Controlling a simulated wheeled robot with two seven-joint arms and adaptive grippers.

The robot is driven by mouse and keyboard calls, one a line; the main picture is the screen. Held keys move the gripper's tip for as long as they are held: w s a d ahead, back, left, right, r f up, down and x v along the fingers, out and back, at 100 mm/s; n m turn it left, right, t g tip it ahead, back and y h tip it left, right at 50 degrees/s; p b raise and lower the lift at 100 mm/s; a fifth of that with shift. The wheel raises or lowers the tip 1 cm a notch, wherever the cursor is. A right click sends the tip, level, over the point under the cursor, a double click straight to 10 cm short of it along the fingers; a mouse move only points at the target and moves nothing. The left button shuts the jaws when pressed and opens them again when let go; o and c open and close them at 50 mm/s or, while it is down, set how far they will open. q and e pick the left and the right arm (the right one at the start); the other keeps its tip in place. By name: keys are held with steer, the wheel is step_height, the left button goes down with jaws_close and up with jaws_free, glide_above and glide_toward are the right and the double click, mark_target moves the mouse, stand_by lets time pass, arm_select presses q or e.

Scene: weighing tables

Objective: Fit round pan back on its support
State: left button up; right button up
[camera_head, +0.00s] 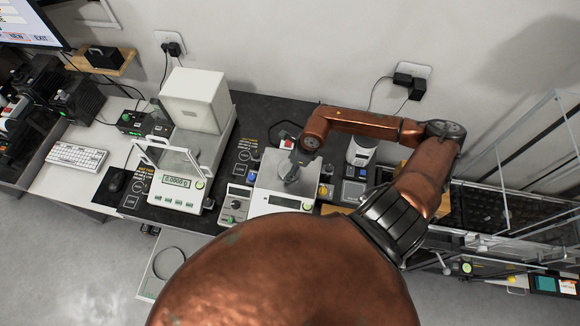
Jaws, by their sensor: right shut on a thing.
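My right gripper (292,177) reaches down over the white balance (265,203) in the middle of the dark bench. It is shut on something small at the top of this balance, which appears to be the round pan. The pan's outline is mostly hidden by the fingers, and I cannot tell whether it touches its support. The support is also hidden under the gripper. My left gripper is not in view.
A larger balance (172,192) with a display and tilted glass frame stands to the left, near a white box (195,100). A small control box (234,205) sits close beside the middle balance. A white device (361,151) stands behind right; glass panels (520,150) rise at far right.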

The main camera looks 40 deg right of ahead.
steer(key=o, duration=1.4)
steer(key=v, duration=1.2)
